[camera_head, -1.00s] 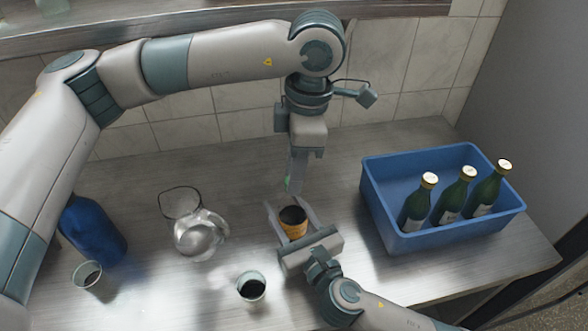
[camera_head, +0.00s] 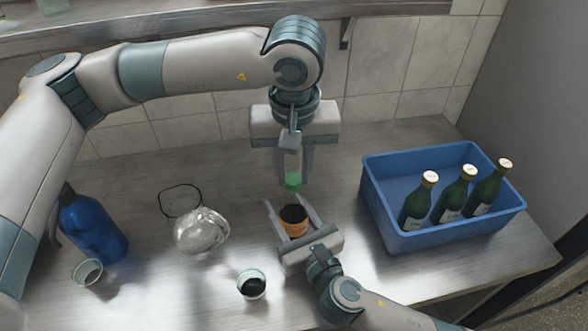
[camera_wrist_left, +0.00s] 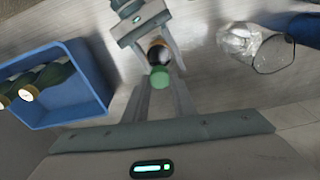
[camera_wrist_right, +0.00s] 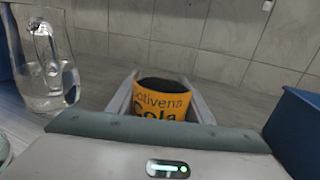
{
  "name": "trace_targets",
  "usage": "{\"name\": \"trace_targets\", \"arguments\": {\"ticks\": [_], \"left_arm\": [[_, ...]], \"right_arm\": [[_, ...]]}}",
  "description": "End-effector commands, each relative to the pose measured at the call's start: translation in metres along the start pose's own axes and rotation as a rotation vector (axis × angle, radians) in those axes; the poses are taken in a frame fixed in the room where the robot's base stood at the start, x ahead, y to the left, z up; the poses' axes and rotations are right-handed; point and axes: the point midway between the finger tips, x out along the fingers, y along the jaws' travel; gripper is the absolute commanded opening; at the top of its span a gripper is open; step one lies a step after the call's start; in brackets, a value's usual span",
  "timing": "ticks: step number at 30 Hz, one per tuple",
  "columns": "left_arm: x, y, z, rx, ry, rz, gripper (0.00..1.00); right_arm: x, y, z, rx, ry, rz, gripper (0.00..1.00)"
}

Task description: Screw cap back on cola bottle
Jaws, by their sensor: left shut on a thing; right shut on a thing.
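The cola bottle (camera_head: 294,222) has an orange label and a dark top. It stands on the counter between the fingers of my right gripper (camera_head: 285,203), which is shut on it. Its label reads "Cola" in the right wrist view (camera_wrist_right: 160,104). My left gripper (camera_head: 293,178) points down and is shut on the green cap (camera_head: 293,184). The cap is held above the bottle top and looks apart from it in the head view. In the left wrist view the cap (camera_wrist_left: 160,77) sits between the fingertips, partly overlapping the bottle (camera_wrist_left: 158,53).
A blue crate (camera_head: 445,238) with green bottles (camera_head: 450,197) stands at the right. A glass pitcher (camera_head: 202,232), a blue bottle (camera_head: 95,230) and two cups, (camera_head: 87,272) and (camera_head: 251,285), stand at the left and front. The tiled wall is behind.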

Motion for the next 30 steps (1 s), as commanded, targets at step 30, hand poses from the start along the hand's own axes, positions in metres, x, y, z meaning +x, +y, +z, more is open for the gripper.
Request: {"name": "trace_targets", "arguments": {"ticks": [30], "left_arm": [[0.0004,-0.0017,-0.0010,0.816,0.001,0.098,0.43]], "right_arm": [[-0.0005,0.0001,-0.0015,0.000,0.003,0.000,0.00]]}}
